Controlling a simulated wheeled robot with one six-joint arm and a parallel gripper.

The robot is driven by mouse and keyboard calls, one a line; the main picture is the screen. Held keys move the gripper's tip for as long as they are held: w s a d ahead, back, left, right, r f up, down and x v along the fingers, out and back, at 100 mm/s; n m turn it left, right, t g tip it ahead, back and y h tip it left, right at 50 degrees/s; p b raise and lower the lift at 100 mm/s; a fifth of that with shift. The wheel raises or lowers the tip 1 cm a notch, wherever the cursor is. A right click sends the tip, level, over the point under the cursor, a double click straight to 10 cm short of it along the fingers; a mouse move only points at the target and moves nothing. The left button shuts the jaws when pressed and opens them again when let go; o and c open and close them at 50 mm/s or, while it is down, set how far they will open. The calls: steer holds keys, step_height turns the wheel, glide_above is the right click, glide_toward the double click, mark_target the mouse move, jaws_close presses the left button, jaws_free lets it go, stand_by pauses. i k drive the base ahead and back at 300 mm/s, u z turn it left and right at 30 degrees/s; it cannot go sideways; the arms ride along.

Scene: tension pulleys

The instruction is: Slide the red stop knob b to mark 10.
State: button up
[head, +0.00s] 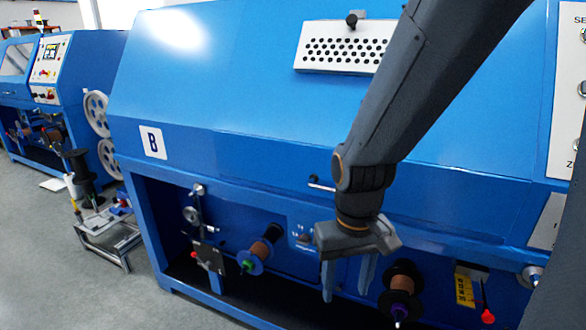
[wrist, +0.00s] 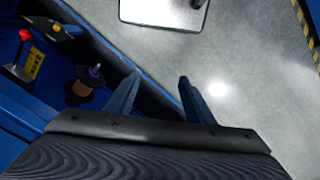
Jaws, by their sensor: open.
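A red knob (head: 487,317) sits at the lower right of the head view, on a thin stem beside a yellow scale plate (head: 465,290) with dark marks. In the wrist view the red knob (wrist: 25,34) is at the upper left, close to the yellow scale (wrist: 35,63). I cannot read its label or which mark it stands at. My gripper (head: 347,285) is open and empty, fingers down, in front of the blue machine and left of the knob. The open fingers also show in the wrist view (wrist: 160,82); the knob lies well outside them.
A copper spool (head: 401,281) with dark flanges stands between my gripper and the scale. A second spool (head: 262,249) and a small red knob (head: 194,254) on a dark bracket are farther left.

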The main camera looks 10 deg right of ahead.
mark_target(487, 317)
steer(key=z, duration=2)
steer(key=i, duration=0.25)
steer(key=z, duration=0.1)
steer(key=k, duration=1.1)
steer(key=u, duration=0.3)
